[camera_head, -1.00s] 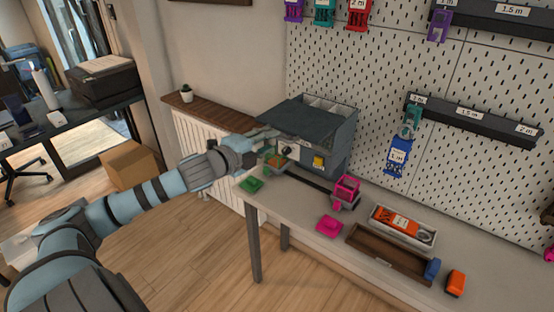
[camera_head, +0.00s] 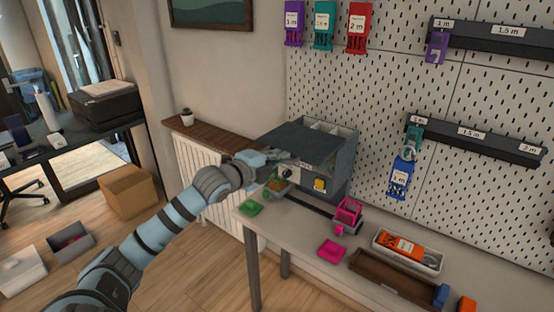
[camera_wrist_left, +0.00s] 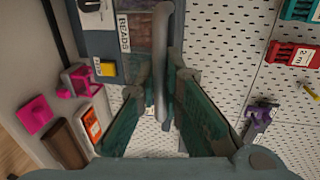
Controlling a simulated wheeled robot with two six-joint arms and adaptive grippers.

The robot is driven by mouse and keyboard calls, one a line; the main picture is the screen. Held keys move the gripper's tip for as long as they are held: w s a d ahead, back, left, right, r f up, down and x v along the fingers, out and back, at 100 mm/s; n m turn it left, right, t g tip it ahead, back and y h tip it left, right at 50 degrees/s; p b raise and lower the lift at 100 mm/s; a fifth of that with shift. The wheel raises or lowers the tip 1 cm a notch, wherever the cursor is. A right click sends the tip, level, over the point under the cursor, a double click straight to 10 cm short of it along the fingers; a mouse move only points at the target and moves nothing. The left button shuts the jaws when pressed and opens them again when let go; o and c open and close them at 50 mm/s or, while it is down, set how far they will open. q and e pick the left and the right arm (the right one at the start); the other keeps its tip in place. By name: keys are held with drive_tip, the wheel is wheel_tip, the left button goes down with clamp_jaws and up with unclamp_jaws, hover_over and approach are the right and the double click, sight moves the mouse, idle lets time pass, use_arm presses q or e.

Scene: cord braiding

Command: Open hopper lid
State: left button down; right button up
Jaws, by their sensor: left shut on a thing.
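The grey machine with the hopper (camera_head: 335,180) stands at the back of the bench. Its dark hopper lid (camera_head: 305,136) lies tilted over the top, and light compartments show behind its far edge. My left gripper (camera_head: 280,158) is at the lid's front left edge. The fingers hide part of the lid's edge in the head view. My right gripper is not in view.
A green piece (camera_head: 250,208), a pink holder (camera_head: 348,212) and a pink block (camera_head: 331,250) are on the bench near the machine. A tray with an orange item (camera_head: 405,250) and a brown tray (camera_head: 390,277) lie to the right. A pegboard (camera_head: 370,110) rises behind.

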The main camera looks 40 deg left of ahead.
use_arm(q)
drive_tip(key=shift+w+r+p, duration=0.3)
drive_tip(key=shift+p, duration=0.4)
drive_tip(key=shift+w+f, duration=0.4)
drive_tip(key=shift+w, duration=0.25)
drive_tip(key=c, duration=1.7)
unclamp_jaws()
drive_tip(key=shift+s+r, duration=0.15)
drive_tip(key=shift+s, duration=0.15)
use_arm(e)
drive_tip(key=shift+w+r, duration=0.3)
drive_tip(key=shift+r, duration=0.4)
use_arm(q)
drive_tip(key=shift+w, duration=0.1)
